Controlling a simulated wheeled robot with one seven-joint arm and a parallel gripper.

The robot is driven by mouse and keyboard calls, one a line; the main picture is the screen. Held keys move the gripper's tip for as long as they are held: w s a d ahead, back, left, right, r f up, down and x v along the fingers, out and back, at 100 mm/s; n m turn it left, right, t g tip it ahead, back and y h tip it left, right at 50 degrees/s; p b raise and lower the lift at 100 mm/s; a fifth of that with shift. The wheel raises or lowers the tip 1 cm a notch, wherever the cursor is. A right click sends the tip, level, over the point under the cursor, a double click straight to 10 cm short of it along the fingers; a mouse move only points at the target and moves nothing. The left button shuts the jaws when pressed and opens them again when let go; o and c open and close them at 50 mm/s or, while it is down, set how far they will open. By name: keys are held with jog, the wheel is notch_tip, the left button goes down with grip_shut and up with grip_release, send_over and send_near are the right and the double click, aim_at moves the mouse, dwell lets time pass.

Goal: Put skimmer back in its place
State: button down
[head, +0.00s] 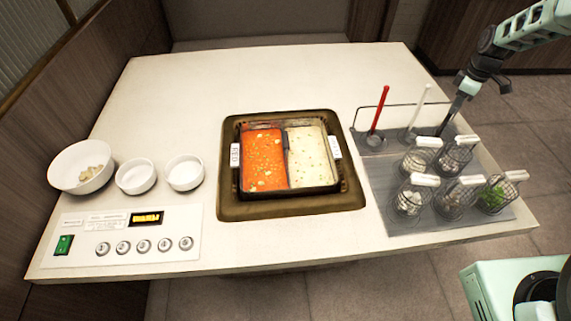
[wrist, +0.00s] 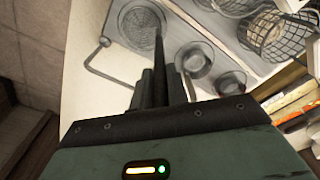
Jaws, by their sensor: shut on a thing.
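My gripper (head: 466,84) is at the right of the table, above the right end of the utensil rack (head: 370,141). It is shut on the dark handle of the skimmer (head: 445,124), which points down toward the rack. In the wrist view, the handle runs between the fingers (wrist: 163,88), and the round mesh head of the skimmer (wrist: 150,28) shows over the rack's end. I cannot tell whether the head touches the rack's bottom. A red ladle (head: 379,109) and a white ladle (head: 417,107) stand upright in the rack, left of the skimmer.
Several wire baskets with white handles (head: 415,193) stand on a grey tray (head: 399,222) in front of the rack. A divided pot of red and white broth (head: 264,159) sits mid-table. White bowls (head: 136,176) and a control panel are at the left. The table's back is clear.

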jog(key=shift+f, duration=0.1)
jog(key=shift+c, duration=2.4)
grip_release()
jog(key=shift+r+p, duration=2.85)
jog(key=shift+r, duration=2.7)
